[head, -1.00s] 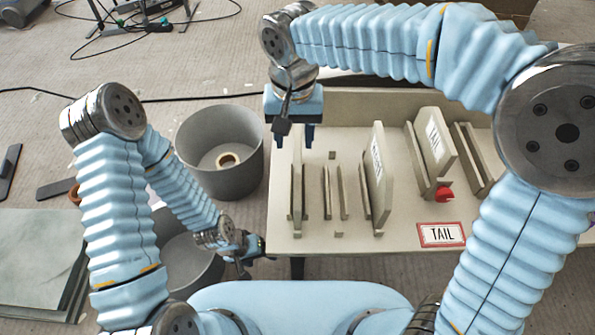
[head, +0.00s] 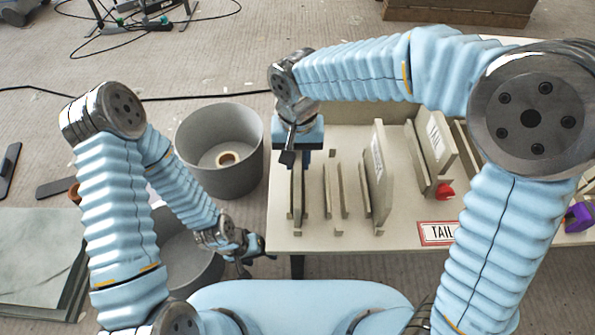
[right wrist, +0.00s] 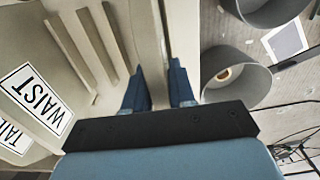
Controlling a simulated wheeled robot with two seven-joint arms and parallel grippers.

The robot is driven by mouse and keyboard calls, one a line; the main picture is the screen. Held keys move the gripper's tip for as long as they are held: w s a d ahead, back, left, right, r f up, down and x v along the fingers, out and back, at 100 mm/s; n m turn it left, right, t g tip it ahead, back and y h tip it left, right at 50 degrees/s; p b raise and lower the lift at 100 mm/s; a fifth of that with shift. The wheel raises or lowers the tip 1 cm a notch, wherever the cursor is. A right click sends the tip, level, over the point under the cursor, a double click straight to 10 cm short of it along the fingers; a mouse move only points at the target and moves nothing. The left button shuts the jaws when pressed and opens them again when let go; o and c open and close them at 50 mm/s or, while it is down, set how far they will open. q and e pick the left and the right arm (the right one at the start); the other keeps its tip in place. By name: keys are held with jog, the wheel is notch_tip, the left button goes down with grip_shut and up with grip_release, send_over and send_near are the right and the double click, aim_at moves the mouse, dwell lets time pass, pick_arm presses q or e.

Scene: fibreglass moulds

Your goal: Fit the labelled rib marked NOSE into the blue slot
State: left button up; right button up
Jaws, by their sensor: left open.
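No label reading NOSE and no blue slot can be made out. On the cream bench (head: 400,240), a narrow upright pair of boards (head: 297,205) stands at the left, its lettering not visible. My right gripper (head: 291,158) is above its far end, with fingers apart; in the right wrist view the fingers (right wrist: 160,90) straddle a thin board edge, contact unclear. A rib marked WAIST (right wrist: 35,95) stands upright in a holder in the middle, and a TAIL rib (head: 436,140) farther right. My left gripper (head: 250,247) is open and empty, beside the bench's left edge.
An empty-walled slot (head: 335,192) lies between the left boards and the WAIST rib. A grey bin (head: 220,150) stands left of the bench.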

grip_shut()
